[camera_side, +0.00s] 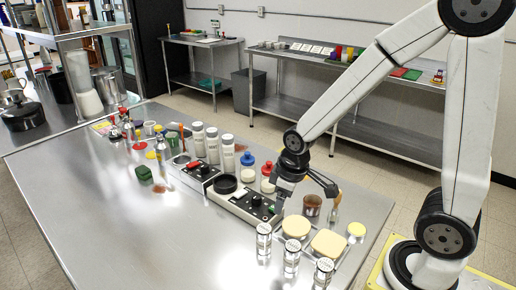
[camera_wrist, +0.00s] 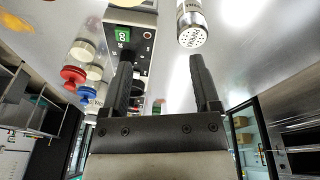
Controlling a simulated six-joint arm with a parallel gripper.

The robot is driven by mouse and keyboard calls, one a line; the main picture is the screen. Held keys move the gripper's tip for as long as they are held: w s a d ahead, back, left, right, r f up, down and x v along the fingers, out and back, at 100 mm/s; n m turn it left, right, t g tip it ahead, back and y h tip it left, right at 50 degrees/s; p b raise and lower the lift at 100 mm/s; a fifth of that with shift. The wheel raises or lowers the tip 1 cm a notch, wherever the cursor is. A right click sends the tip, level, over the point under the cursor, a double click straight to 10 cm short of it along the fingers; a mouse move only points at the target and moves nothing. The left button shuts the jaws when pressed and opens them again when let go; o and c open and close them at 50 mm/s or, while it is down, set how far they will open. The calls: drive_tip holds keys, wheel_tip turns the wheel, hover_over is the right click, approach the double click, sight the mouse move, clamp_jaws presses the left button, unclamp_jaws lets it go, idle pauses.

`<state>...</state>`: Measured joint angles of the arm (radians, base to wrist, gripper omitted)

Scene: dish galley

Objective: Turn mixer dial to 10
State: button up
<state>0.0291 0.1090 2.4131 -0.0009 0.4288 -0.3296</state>
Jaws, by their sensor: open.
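A pale mixer box (camera_side: 240,208) with a dark control panel stands on the steel table in the side view. A dark knob (camera_side: 256,200) sits on its panel, and a black round dish (camera_side: 225,184) is on its other end. The wrist view shows a box (camera_wrist: 146,22) with a black panel and a small green display (camera_wrist: 122,35); its digits are too small to read surely. My gripper (camera_side: 304,192) is open beside the panel end of the mixer. In the wrist view my gripper (camera_wrist: 161,57) has its left finger overlapping the panel and nothing between the fingers.
A second similar box (camera_side: 195,174) stands behind. Jars with blue (camera_side: 247,159) and red (camera_side: 267,168) lids are close by. Shakers (camera_side: 264,240) stand in front; one also shows in the wrist view (camera_wrist: 192,24). The table's left front is clear.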

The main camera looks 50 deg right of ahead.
sight(257, 196)
drive_tip(key=shift+w+d+f+n+g, duration=0.3)
drive_tip(key=shift+w+d+n, duration=0.55)
drive_tip(key=shift+w+n, duration=1.15)
drive_tip(key=shift+w+d+f+n+g, duration=0.3)
drive_tip(key=shift+w+d+n, duration=0.55)
drive_tip(key=shift+w+n, duration=1.2)
drive_tip(key=shift+w+d+f+n+g, duration=0.25)
drive_tip(key=shift+w+d+n, duration=0.6)
drive_tip(key=shift+w+n, duration=1.15)
drive_tip(key=shift+s, duration=0.2)
drive_tip(key=shift+f, duration=0.1)
drive_tip(key=shift+w+f, duration=0.15)
drive_tip(key=shift+f, duration=3.7)
clamp_jaws()
